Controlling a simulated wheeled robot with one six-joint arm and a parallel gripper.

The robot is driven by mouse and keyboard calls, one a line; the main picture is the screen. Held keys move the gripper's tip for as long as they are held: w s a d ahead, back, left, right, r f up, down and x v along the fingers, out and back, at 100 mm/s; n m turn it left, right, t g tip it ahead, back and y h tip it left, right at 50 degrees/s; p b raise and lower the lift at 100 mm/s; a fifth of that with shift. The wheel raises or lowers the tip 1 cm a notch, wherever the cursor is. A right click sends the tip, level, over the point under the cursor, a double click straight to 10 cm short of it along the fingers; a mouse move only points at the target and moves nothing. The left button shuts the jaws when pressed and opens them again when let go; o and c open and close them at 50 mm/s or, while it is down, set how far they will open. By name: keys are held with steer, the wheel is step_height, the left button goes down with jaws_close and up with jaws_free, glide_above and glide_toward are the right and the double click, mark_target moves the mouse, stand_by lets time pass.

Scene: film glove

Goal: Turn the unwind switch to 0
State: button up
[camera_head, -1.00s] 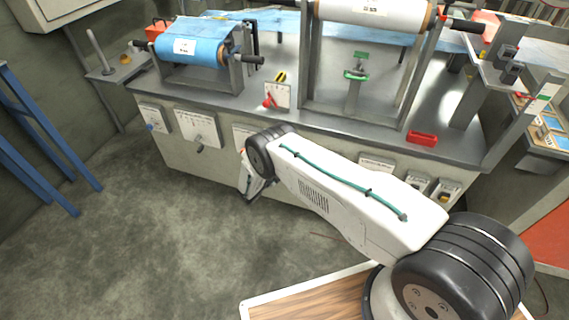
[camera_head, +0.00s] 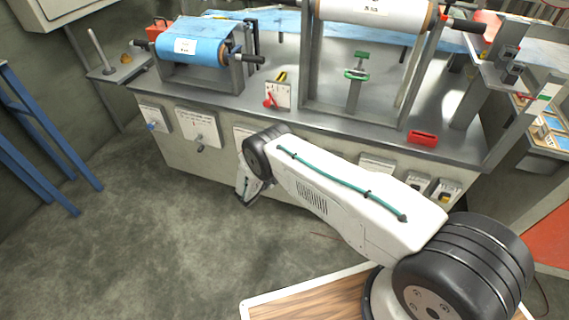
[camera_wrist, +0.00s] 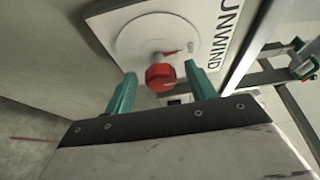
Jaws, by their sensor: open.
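The unwind switch (camera_wrist: 160,77) is a red knob on a round pale dial (camera_wrist: 135,45), on a white plate lettered UNWIND (camera_wrist: 229,30), in the wrist view. A thin red pointer mark shows beside the knob on the dial; its setting is too small to read. My gripper (camera_wrist: 160,80) is open, with one teal finger on each side of the knob. The knob sits between the fingertips with gaps visible, not clasped. In the head view my arm hides the gripper and the knob.
The grey bench (camera_head: 318,122) carries a blue film roll (camera_head: 190,46), a white roll (camera_head: 375,12) and a small red-lever switch (camera_head: 270,99). Other panels, including one with a lever (camera_head: 198,128), line the bench front. A blue frame (camera_head: 40,155) stands left. Floor in front is clear.

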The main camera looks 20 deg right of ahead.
steer(key=v, duration=0.6)
steer(key=shift+s+a, duration=0.15)
